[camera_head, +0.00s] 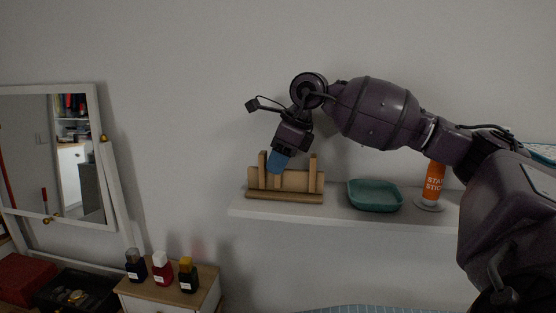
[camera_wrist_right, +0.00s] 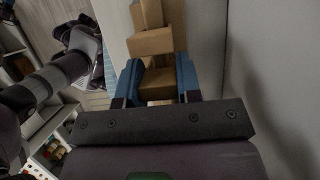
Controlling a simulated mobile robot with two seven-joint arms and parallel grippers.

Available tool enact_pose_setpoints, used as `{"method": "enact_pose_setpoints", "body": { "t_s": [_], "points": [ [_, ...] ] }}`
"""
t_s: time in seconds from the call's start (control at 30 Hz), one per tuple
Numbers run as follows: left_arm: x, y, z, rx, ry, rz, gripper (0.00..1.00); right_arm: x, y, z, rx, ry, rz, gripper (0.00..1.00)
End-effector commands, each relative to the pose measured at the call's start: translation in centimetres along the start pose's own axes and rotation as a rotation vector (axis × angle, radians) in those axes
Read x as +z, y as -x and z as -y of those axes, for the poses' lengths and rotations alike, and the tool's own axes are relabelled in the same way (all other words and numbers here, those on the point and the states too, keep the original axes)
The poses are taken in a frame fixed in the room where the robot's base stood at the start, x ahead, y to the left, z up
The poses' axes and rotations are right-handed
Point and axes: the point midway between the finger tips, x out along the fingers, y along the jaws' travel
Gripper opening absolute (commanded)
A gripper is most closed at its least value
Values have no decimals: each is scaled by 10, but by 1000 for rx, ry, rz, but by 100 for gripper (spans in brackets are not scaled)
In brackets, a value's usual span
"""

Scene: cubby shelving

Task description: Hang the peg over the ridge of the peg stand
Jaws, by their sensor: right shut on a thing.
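The wooden peg stand (camera_head: 297,182) sits on the white wall shelf, with an upright at each end and a ridge board between. My right gripper (camera_head: 277,170), with blue fingers, points down at the stand's left part. In the wrist view it (camera_wrist_right: 158,83) is shut on a light wooden piece, the peg (camera_wrist_right: 157,86), between its fingers. In the head view the fingers hide most of the peg; a short strip of wood shows below them against the ridge. I cannot tell whether the peg rests on the ridge. My left gripper is out of view.
On the shelf (camera_head: 335,218), right of the stand, are a teal dish (camera_head: 375,196) and an orange can (camera_head: 434,182) on a light base, beneath my right arm. Lower left are small bottles (camera_head: 162,269) on a cabinet and a mirror (camera_head: 60,158).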

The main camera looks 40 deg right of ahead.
Motion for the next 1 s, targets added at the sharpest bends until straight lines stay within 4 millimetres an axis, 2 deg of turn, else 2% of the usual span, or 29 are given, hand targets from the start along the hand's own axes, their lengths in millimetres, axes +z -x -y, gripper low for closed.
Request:
{"method": "enact_pose_setpoints", "body": {
  "t_s": [0.17,0.2,0.37,0.73,0.87,1.0],
  "points": [
    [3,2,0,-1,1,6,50,0,0,0,0,0,0,10],
    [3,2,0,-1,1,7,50,0,0,0,0,0,0,37],
    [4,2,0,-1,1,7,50,0,0,0,0,0,0,61],
    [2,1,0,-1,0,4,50,0,5,0,-2,-1,0,62],
    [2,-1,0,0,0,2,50,0,20,1,-3,-1,0,62],
    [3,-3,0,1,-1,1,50,0,45,1,-5,-1,1,62]
  ]
}}
